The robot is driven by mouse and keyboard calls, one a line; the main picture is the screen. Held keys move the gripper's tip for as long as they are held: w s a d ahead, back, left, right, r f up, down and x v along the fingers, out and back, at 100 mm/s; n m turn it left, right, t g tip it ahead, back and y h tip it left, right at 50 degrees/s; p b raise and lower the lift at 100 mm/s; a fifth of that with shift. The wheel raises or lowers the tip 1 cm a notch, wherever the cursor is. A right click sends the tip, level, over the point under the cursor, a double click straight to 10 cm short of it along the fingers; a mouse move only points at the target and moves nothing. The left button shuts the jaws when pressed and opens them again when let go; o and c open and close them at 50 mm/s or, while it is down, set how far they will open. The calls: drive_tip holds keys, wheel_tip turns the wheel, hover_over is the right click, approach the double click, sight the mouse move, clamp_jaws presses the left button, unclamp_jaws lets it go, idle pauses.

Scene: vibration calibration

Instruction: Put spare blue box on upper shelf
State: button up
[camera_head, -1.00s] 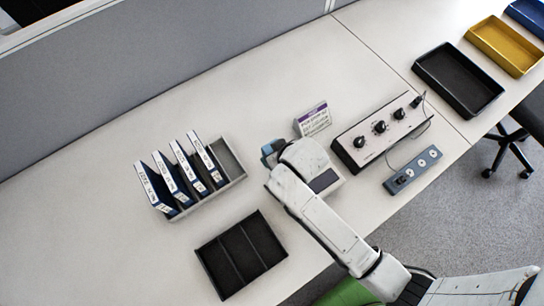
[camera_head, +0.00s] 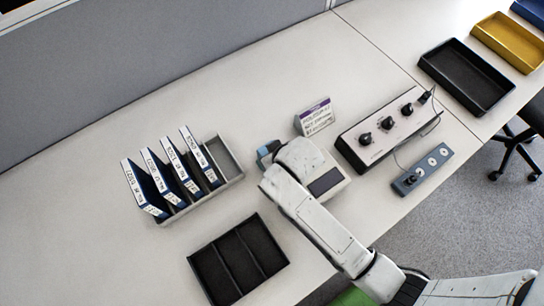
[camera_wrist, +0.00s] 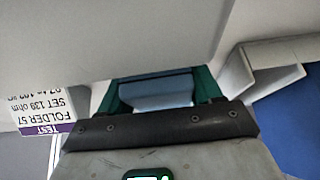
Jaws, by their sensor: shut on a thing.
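My gripper (camera_wrist: 160,90) is shut on a blue box (camera_wrist: 158,91), which sits between its two green fingers in the wrist view. In the head view the blue box (camera_head: 268,151) shows only in part at the far end of my white arm, over the desk. My wrist hides the rest of it and the fingertips. I cannot make out an upper shelf in either view.
Blue binders (camera_head: 165,177) stand in a grey rack (camera_head: 231,157) to the left. A black divided tray (camera_head: 240,258) lies nearer. A sign card (camera_head: 317,117), a knobbed box (camera_head: 390,133) and a socket strip (camera_head: 422,170) stand right. A grey partition (camera_head: 150,70) backs the desk.

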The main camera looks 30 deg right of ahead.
drive_tip(key=shift+f, duration=0.15)
drive_tip(key=o, duration=1.2)
